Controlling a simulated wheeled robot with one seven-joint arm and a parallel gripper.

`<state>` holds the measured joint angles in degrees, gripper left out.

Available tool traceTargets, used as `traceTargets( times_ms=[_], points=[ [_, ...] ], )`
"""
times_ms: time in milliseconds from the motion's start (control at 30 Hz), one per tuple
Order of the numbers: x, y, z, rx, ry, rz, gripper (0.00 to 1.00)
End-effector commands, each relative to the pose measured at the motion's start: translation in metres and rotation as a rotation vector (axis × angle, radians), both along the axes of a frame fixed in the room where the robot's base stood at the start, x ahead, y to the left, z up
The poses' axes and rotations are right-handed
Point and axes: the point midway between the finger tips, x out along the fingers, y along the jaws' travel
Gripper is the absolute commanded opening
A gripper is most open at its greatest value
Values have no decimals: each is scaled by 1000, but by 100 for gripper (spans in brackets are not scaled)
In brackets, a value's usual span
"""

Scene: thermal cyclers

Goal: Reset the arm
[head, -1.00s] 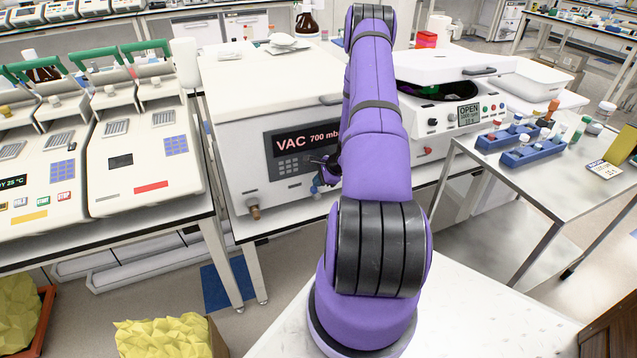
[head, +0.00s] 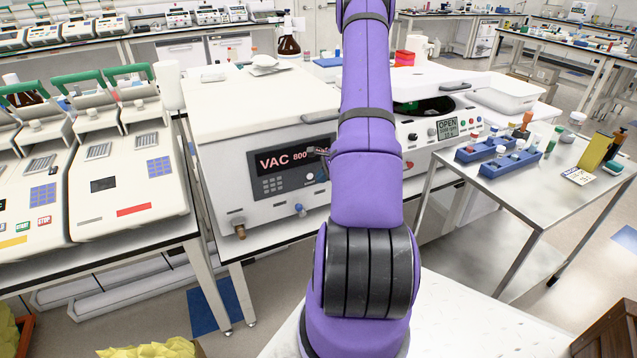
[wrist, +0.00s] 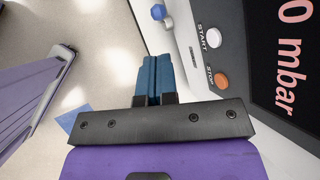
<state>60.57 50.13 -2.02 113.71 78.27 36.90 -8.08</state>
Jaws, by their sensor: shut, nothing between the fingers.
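My gripper (wrist: 152,78) shows in the wrist view with its two blue fingers together and nothing between them. It is in front of the vacuum oven's control panel (wrist: 208,62), with the white START button and the orange STOP button to the right of the fingers. Whether it touches the panel I cannot tell. In the head view my purple arm stands upright over the middle, and only a dark part of the gripper end (head: 318,152) shows beside the display. The vacuum oven (head: 262,112) reads VAC 800, the rest of its display being covered.
Thermal cyclers (head: 125,172) stand on the left bench. A centrifuge-like machine (head: 440,130) reading OPEN, its lid raised, is right of my arm. Blue tube racks (head: 497,160) and a yellow box (head: 595,150) are on the right metal table (head: 520,205). A blue knob (wrist: 158,12) juts out near my fingers.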

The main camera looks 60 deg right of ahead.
Motion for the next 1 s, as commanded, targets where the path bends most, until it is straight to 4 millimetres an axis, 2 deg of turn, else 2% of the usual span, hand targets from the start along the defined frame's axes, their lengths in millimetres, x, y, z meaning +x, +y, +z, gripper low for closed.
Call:
traceTargets(
  times_ms=[667,767,833,1000],
  points=[
    [1,1,3,-2,-1,6,0],
    [9,8,17,-17,-9,44,0],
    [21,18,37,-39,-17,100,0],
    [54,62,103,-111,-47,294,0]
  ],
)
